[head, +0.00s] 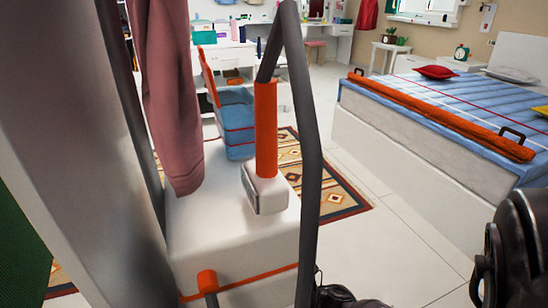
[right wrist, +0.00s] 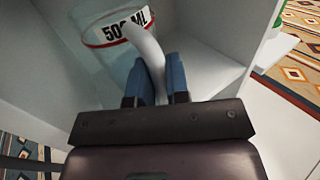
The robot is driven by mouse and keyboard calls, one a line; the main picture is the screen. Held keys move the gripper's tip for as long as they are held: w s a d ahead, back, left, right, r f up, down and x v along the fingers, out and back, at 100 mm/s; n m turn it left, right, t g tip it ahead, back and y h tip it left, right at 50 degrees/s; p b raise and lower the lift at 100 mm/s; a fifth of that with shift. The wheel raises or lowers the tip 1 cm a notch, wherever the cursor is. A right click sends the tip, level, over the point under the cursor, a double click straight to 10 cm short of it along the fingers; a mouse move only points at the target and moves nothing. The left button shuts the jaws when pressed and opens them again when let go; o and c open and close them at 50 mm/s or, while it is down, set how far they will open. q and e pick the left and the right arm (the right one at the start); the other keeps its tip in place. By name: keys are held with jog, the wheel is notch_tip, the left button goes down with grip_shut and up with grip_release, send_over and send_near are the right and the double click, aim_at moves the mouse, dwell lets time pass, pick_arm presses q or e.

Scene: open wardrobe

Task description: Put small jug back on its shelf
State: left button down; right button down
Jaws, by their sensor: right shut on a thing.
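The small jug (right wrist: 108,58) shows in the right wrist view, at the top left. It is pale and translucent, with a red band and a "500 ML" label, and it has a curved white handle (right wrist: 150,50). My right gripper (right wrist: 156,82) is shut on this handle, with a blue fingertip on each side. The jug is inside or at the mouth of a white-walled compartment (right wrist: 210,75). I cannot tell whether its base touches the shelf. The jug does not show in the head view. My left gripper is not in view.
In the head view, a pink garment (head: 172,90) hangs at the left. A white block with orange trim (head: 235,255) stands below, with an orange-and-grey upright tube (head: 266,130). A bed (head: 420,150) is at the right. Tiled floor (head: 400,245) lies open between.

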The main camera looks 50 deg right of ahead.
jog(key=shift+s+f, duration=0.1)
jog(key=shift+f, duration=0.6)
jog(key=shift+r, duration=0.15)
jog(key=shift+f, duration=0.2)
jog(key=c, duration=1.1)
grip_release()
jog(key=shift+r, duration=0.2)
pick_arm(q)
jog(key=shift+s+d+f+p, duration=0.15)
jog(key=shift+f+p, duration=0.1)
jog(key=shift+p, duration=0.2)
pick_arm(e)
jog(key=v, duration=1.2)
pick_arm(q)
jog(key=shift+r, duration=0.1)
